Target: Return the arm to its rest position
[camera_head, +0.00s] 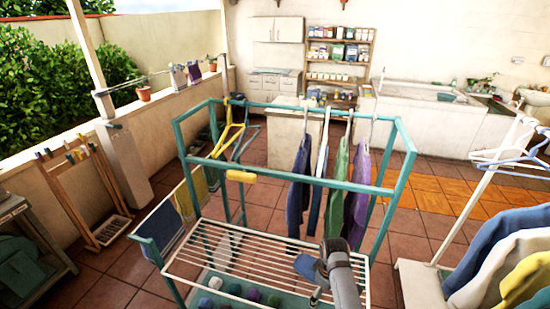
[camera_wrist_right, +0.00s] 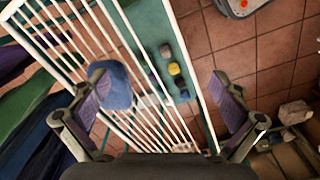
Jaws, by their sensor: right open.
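My right gripper (camera_head: 320,283) is over the front right part of the white slatted shelf (camera_head: 225,250) of the teal drying rack (camera_head: 297,173). In the right wrist view its two fingers (camera_wrist_right: 160,84) are spread wide, with nothing held between them. A rounded blue thing (camera_wrist_right: 110,86), perhaps a folded cloth, lies on the slats beside the left finger in that view; whether they touch is unclear. It also shows next to my gripper in the head view (camera_head: 306,267). My left gripper is not in view.
Garments (camera_head: 299,185) hang from the rack's top bar. Several small rolled items, one yellow (camera_wrist_right: 174,69), lie on the teal lower shelf (camera_wrist_right: 148,22). A white rack with clothes (camera_head: 520,255) stands at the right. Open tiled floor (camera_head: 115,285) lies to the left.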

